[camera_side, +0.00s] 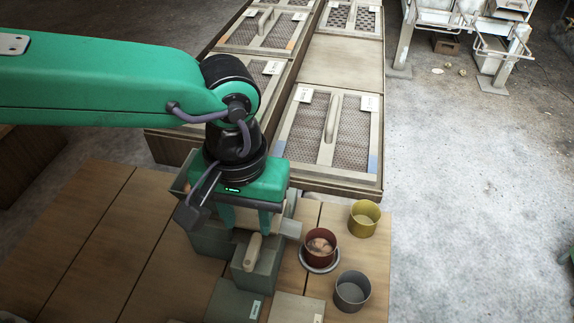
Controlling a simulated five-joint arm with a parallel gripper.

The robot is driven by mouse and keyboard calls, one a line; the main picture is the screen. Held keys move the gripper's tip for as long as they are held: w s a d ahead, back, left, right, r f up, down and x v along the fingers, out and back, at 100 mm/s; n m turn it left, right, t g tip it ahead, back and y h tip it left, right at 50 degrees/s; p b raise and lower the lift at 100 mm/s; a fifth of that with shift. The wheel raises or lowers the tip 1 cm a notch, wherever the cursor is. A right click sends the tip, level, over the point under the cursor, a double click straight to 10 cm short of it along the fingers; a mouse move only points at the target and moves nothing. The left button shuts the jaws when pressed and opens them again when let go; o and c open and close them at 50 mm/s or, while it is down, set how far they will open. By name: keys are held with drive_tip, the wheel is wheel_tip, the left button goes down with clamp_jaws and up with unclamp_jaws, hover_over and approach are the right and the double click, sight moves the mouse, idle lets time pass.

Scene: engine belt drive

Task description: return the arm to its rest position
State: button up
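My gripper (246,222) hangs from my green arm, fingers pointing down, above a wooden table (90,240). Its two green fingers stand well apart, and I see nothing clearly held. A pale surface shows between them; I cannot tell what it belongs to. Just below the fingers is a grey-green box (258,279) with a beige handle-like piece (253,249) at its top. My gripper hides part of the boxes behind it.
To the right stand a dark red pot (321,240) with pale contents on a plate, a yellow pot (363,218) and a grey pot (352,291). Wooden-framed mesh panels (304,135) lie behind. Grey floor (470,200) is open at right. The table's left part is clear.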

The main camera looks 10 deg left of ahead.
drive_tip(key=shift+t+h, duration=0.4)
drive_tip(key=w+a+r, duration=0.1)
drive_tip(key=a, duration=0.2)
drive_tip(key=w+a+r, duration=0.1)
drive_tip(key=a+r, duration=0.1)
drive_tip(key=a, duration=0.1)
drive_tip(key=w+a+r, duration=0.1)
drive_tip(key=a, duration=0.3)
drive_tip(key=shift+w+a+r, duration=0.1)
drive_tip(key=shift+w+r, duration=0.2)
drive_tip(key=s+a+r+t, duration=0.2)
drive_tip(key=a, duration=0.9)
drive_tip(key=s+a+r+t, duration=0.1)
drive_tip(key=a, duration=0.9)
drive_tip(key=s+a+f+t, duration=0.1)
drive_tip(key=s+a+f, duration=0.1)
drive_tip(key=s+a, duration=0.4)
drive_tip(key=shift+s+a+t+y, duration=0.15)
drive_tip(key=shift+a+t+y, duration=0.25)
drive_tip(key=shift+a, duration=0.75)
